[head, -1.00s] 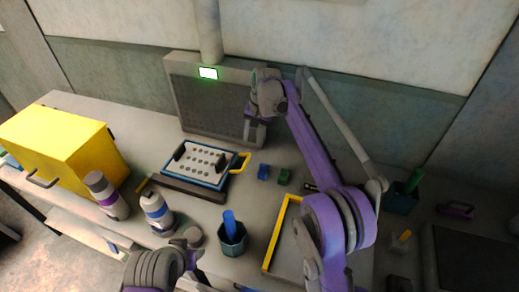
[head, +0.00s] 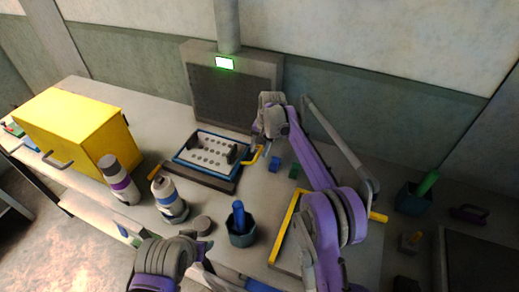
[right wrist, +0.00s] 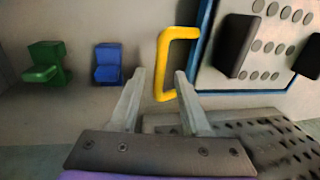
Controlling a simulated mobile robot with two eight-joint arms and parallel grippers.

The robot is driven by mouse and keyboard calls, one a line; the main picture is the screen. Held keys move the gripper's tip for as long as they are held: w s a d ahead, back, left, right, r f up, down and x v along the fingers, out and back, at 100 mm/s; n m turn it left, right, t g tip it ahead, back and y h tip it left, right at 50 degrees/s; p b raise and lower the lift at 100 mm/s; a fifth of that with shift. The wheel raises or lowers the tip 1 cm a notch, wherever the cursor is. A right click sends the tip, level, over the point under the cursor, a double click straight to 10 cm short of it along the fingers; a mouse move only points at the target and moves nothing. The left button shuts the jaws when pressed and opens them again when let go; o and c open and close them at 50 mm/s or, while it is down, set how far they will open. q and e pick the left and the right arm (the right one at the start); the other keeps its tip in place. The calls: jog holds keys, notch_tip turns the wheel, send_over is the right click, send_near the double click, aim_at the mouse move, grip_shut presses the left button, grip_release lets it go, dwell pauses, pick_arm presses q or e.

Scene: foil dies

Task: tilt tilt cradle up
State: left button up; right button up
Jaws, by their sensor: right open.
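The tilt cradle (head: 178,158) is a blue-edged frame holding a white panel with rows of holes and two dark blocks. It sits on a dark base and lies nearly flat. Its yellow handle (head: 252,160) sticks out on the right side; in the right wrist view the handle (right wrist: 162,68) lies between my finger tips. My right gripper (right wrist: 161,73) is open, with one finger on each side of the handle as seen there. I cannot tell whether it touches. My left arm shows at the bottom of the head view, but its fingers do not show.
Blue (head: 276,163) and green (head: 294,172) blocks lie right of the handle. Two bottles (head: 119,180) (head: 169,200), a round puck (head: 202,223) and a teal cup (head: 242,234) stand in front. A yellow cabinet (head: 70,125) is left; a grey panel (head: 225,95) stands behind.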

grip_shut()
dwell(1.4)
